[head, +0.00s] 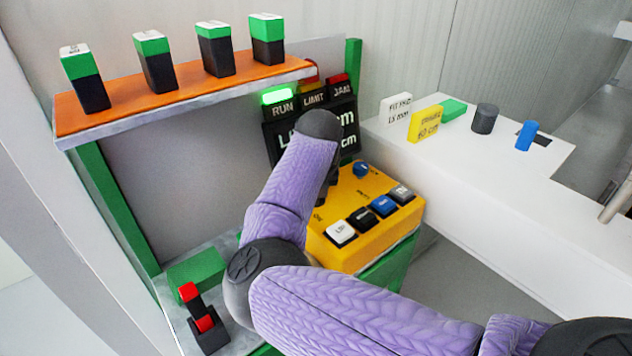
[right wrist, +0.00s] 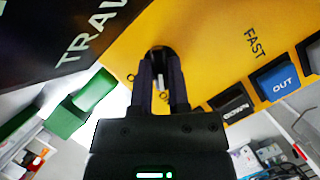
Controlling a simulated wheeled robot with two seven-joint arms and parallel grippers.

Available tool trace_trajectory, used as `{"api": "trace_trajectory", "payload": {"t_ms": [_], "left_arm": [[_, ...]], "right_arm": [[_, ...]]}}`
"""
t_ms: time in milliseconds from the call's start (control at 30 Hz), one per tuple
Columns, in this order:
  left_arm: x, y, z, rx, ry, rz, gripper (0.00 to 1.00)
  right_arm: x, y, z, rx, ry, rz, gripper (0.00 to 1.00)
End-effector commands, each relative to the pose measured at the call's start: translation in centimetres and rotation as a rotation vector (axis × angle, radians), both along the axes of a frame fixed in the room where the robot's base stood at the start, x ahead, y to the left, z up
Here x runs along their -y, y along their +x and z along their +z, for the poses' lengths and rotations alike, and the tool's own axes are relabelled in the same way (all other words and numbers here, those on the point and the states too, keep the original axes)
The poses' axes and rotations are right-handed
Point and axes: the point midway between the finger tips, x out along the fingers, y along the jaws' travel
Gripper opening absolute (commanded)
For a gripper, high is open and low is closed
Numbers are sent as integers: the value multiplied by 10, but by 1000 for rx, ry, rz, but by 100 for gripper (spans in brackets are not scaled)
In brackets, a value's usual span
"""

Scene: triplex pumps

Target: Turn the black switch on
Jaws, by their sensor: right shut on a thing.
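The yellow control panel (head: 335,257) shows in the head view; it also fills much of the right wrist view (right wrist: 215,50). The black switch (right wrist: 158,52) is a small dark knob with a white mark, near the panel's edge with the black display. My right gripper (right wrist: 162,80) is shut on this switch, one finger on each side. In the head view my purple right arm hides the switch and most of the gripper (head: 323,198). My left gripper is not in view.
A blue knob (head: 361,170) and a row of white (head: 341,233), black, blue and grey buttons sit on the panel. Behind stands a black display (head: 278,140) with a lit green RUN lamp (head: 278,95). A red-and-black lever (head: 205,323) is at lower left.

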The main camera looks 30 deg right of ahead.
Motion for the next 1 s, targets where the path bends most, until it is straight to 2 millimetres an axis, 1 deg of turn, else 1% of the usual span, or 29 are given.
{"api": "trace_trajectory", "payload": {"t_ms": [300, 767, 800, 933, 1000], "left_arm": [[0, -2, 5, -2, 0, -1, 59], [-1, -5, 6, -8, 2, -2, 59], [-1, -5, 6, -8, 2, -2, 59], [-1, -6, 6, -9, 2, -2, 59], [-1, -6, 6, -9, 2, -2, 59]], "right_arm": [[0, 0, 0, -1, 1, 79, 0], [0, 0, 0, -1, 1, 89, 0], [0, 0, 0, -1, 1, 89, 29], [0, 0, 0, -1, 1, 89, 56], [0, 0, 0, -1, 1, 88, 56]]}}
